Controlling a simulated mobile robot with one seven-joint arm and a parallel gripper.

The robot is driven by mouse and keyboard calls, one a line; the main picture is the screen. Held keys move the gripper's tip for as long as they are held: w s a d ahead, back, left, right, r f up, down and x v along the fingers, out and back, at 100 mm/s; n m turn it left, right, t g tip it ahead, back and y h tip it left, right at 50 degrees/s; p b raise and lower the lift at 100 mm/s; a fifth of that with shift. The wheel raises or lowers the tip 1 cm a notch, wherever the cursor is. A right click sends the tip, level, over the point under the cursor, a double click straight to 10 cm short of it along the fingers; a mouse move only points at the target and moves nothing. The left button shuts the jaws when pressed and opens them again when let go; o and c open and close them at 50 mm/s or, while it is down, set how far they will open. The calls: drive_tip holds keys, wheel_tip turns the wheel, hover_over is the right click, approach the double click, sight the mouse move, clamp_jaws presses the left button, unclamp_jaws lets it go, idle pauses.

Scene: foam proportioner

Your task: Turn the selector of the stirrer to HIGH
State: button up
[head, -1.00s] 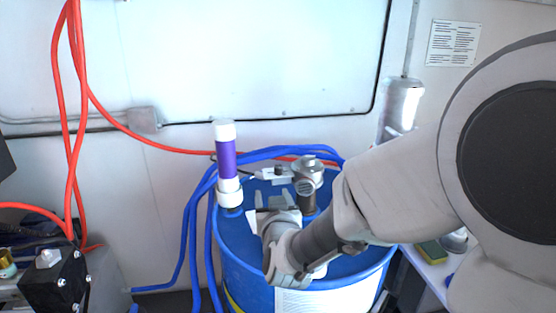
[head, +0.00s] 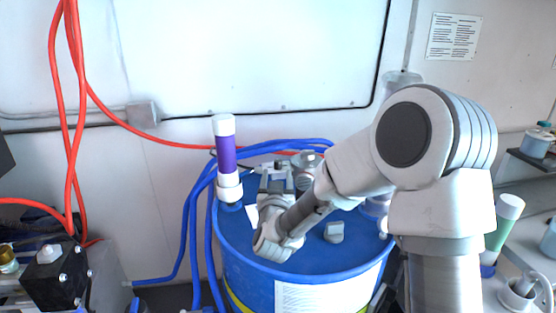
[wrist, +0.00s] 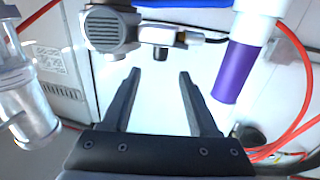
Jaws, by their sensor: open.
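The stirrer (head: 306,172) is a grey motor head at the back of the blue drum (head: 235,262), partly hidden by my arm. In the wrist view the grey ribbed stirrer head (wrist: 110,30) is at the upper left, with a side arm carrying a short black knob (wrist: 160,53), perhaps the selector. No HIGH marking is readable. My gripper (wrist: 160,73) is open and empty. Its fingertips appear just below the black knob in that picture, with no visible contact. In the head view my gripper (head: 276,174) is just left of the stirrer head.
A purple tube with white ends (head: 225,150) stands close by on the left of the drum; it also shows in the wrist view (wrist: 236,68). Blue hoses (head: 190,235) run around the drum. A clear cylinder (wrist: 25,105) is at the left of the wrist view.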

sight(278, 163)
drive_tip(key=w, duration=0.8)
drive_tip(key=shift+w+d+p, duration=0.1)
drive_tip(key=shift+w+p, duration=0.25)
drive_tip(key=shift+w, duration=0.05)
clamp_jaws()
